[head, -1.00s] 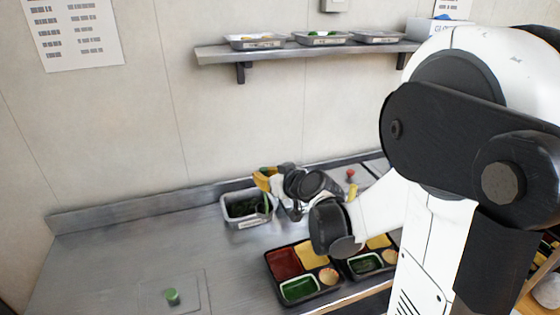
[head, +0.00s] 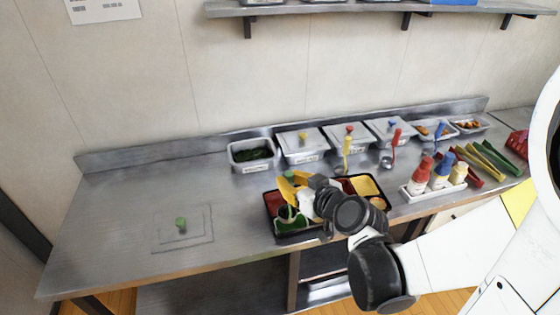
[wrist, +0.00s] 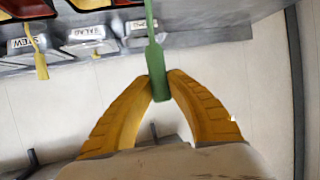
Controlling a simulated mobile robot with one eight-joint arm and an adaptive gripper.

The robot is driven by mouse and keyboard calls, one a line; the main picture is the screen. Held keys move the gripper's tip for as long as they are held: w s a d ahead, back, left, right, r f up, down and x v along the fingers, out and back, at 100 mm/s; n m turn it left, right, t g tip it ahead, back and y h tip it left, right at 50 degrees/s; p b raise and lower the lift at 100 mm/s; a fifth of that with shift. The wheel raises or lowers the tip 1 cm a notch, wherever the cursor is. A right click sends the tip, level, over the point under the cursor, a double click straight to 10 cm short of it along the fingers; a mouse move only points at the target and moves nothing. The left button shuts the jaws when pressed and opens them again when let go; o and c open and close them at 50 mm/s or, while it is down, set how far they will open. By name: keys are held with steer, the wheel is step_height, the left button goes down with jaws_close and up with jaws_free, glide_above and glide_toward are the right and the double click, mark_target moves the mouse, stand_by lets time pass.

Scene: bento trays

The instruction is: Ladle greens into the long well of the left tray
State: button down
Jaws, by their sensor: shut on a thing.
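My gripper (head: 287,187) has yellow fingers shut on the green ladle (wrist: 153,55), whose handle stands between the fingertips (wrist: 160,78) in the wrist view. In the head view it is over the left tray (head: 273,236), a black tray at the counter's front. The green ladle (head: 291,211) reaches down at the tray's front green well; I cannot tell whether its bowl touches the well or holds greens. A red well shows at the tray's left; my wrist hides its right part. The greens container (head: 233,160), a steel pan of dark leaves, stands behind.
The second tray (head: 387,203) is partly hidden by my arm. A bottle caddy (head: 420,193) and colored tongs (head: 480,160) lie to the right.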

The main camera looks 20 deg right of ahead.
steer(key=shift+f+b, duration=0.35)
steer(key=shift+f, duration=0.35)
steer(key=shift+w+d+r, duration=0.1)
steer(key=shift+w+d, duration=0.1)
steer(key=shift+d, duration=0.05)
steer(key=w+d+f+m+g+y+b, duration=0.4)
steer(key=w+d+f+m+g+y, duration=0.2)
steer(key=w+d+f, duration=0.4)
steer(key=shift+d+m+g, duration=0.15)
steer(key=shift+m+g, duration=0.65)
steer(key=shift+g, duration=0.1)
steer(key=shift+w, duration=0.1)
stand_by(0.5)
